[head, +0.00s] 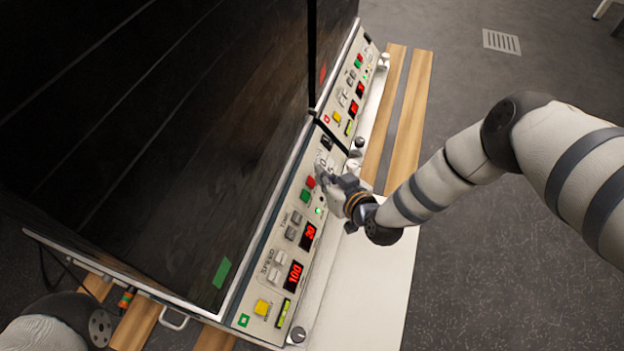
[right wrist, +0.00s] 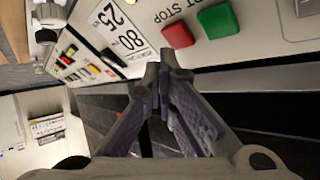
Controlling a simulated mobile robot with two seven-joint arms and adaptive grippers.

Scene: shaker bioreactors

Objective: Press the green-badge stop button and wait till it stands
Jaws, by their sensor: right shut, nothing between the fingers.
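The near shaker has a green badge on its dark lid (head: 221,272) and a green square on its panel (head: 243,320). Its red button (head: 310,183) and green button (head: 305,196) sit side by side on the sloped panel. My right gripper (head: 323,174) is shut and empty, close over the panel beside the red button. In the right wrist view the shut fingertips (right wrist: 160,72) lie just below the red button (right wrist: 177,35), with the green button (right wrist: 217,20) to its right; contact does not show. My left gripper is out of view.
A second shaker with a red badge (head: 323,73) and a similar panel (head: 355,90) adjoins at the far end. A pale ledge and wooden slats (head: 408,110) run along the front. The floor to the right is clear.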

